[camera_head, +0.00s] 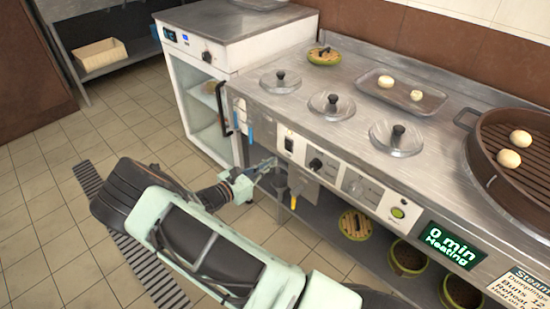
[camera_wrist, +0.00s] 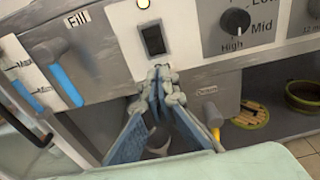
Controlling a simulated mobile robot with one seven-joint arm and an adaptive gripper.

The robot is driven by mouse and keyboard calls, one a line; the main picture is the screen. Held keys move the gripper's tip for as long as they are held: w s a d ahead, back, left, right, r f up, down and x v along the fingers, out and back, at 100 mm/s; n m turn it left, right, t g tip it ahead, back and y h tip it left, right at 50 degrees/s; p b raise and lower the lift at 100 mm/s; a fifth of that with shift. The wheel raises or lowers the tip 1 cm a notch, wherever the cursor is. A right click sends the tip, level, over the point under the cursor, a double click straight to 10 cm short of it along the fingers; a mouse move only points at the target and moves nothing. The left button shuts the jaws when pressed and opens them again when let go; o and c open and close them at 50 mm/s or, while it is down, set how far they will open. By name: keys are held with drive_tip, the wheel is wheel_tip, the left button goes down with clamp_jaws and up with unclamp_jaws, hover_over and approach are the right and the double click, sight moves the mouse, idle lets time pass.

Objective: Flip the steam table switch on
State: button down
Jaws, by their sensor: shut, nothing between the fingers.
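The steam table (camera_head: 255,88) is a steel counter with a front control panel. Its switch (camera_head: 289,143) is a black rocker near the panel's left end. In the wrist view the switch (camera_wrist: 153,40) sits below a small round light (camera_wrist: 143,4) and left of a black knob. My gripper (camera_head: 274,166) is in front of the panel, just below the switch. In the wrist view its fingertips (camera_wrist: 162,78) are together and empty, under the switch's lower edge. I cannot tell whether they touch the panel. The switch's position is not clear.
A knob marked High and Mid (camera_wrist: 235,20) is right of the switch. A drain handle (camera_wrist: 211,115) is below right. A green display (camera_head: 447,245) reads "0 min Heating". Lidded pots and a steamer (camera_head: 515,165) stand on top.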

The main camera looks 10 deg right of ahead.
drive_tip(key=f+v, duration=0.2)
drive_tip(key=v, duration=0.5)
drive_tip(key=shift+s+a+p, duration=0.35)
drive_tip(key=shift+a+p, duration=0.05)
drive_tip(key=shift+r, duration=0.2)
